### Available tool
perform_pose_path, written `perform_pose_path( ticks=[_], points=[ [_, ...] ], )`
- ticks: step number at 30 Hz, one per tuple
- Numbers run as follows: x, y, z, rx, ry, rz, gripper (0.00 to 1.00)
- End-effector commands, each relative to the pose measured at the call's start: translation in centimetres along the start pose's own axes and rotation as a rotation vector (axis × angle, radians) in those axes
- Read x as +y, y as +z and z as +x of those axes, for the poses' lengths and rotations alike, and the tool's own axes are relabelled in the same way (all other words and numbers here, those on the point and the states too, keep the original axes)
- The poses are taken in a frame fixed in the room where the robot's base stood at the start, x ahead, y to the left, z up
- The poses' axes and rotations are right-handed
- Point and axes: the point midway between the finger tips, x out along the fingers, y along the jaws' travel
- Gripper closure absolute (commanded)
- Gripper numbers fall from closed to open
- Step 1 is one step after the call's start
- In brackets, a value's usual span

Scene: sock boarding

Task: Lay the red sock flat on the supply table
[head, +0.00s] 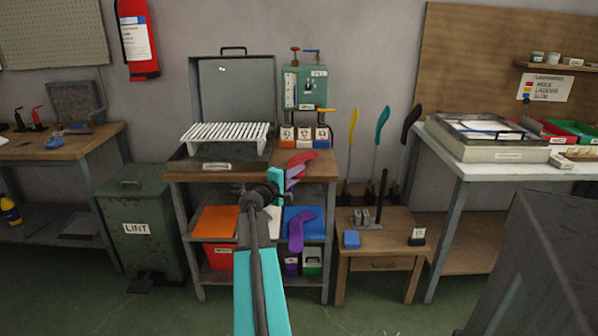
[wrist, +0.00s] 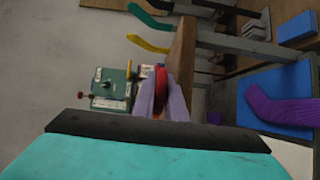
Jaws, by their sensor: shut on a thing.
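The red sock (head: 303,158) shows at the right end of the middle bench top (head: 318,168) in the head view. My gripper (head: 294,173), with pale lavender fingers, reaches up to it. In the wrist view the red sock (wrist: 160,78) shows as a narrow red strip between the two fingers (wrist: 161,95), which are shut on it. Most of the sock is hidden there. I cannot tell whether the sock touches the bench top. No label shows which table is the supply table.
A teal machine (head: 305,88) and an open grey case (head: 232,90) with a white rack (head: 226,133) stand on the bench. A purple sock (head: 297,230) lies on the blue tray (head: 310,214) below. A small table (head: 385,232) stands at right.

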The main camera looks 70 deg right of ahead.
Motion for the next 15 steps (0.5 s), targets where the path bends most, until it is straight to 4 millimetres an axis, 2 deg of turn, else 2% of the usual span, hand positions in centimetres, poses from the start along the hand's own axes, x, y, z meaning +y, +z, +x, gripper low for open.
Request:
perform_pose_path(
  ticks=[6,15],
  points=[
    [-1.3,0.0,0.1,-0.001,0.001,-0.002,1.0],
    [-1.6,0.1,0.1,-0.001,0.001,0.0,1.0]
  ],
)
